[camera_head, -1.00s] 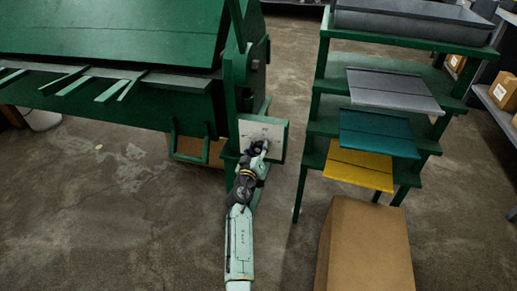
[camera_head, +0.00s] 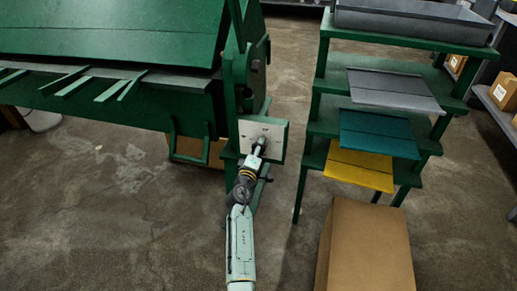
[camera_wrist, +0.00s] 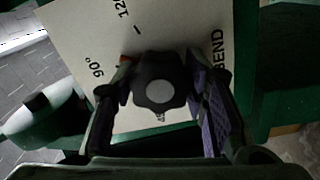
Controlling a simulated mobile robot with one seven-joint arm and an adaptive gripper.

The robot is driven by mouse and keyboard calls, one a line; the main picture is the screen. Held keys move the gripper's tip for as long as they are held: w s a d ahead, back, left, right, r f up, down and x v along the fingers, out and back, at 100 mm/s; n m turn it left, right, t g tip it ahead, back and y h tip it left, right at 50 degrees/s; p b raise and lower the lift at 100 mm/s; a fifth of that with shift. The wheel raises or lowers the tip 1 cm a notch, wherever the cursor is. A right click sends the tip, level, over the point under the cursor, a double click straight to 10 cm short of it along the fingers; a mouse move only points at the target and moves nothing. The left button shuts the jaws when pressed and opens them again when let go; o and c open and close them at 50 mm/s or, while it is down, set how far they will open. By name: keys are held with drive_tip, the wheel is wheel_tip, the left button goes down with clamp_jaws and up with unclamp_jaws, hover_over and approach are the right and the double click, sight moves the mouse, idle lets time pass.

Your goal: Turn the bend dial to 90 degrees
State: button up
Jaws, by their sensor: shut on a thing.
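The bend dial is a dark lobed knob (camera_wrist: 155,82) with a pale round cap, on a cream plate (camera_head: 277,132) at the right end of the green machine. In the wrist view the plate shows "90°" left of the knob, part of a "12…" mark farther up, and "BEND" at the right. A small red mark shows at the knob's upper left, close to the 90° label; its exact alignment is unclear. My gripper (camera_wrist: 158,98) is shut on the knob, one finger on each side. In the head view my gripper (camera_head: 260,142) reaches the plate and hides part of it.
The green folding machine (camera_head: 110,35) fills the left. A green rack (camera_head: 313,160) with grey, teal and yellow sheets stands to the right. A cardboard box (camera_head: 365,245) is at the front right. Bare floor lies at the front left.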

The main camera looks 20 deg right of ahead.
drive_tip(key=shift+n, duration=1.4)
drive_tip(key=o, duration=1.2)
drive_tip(key=v, duration=1.2)
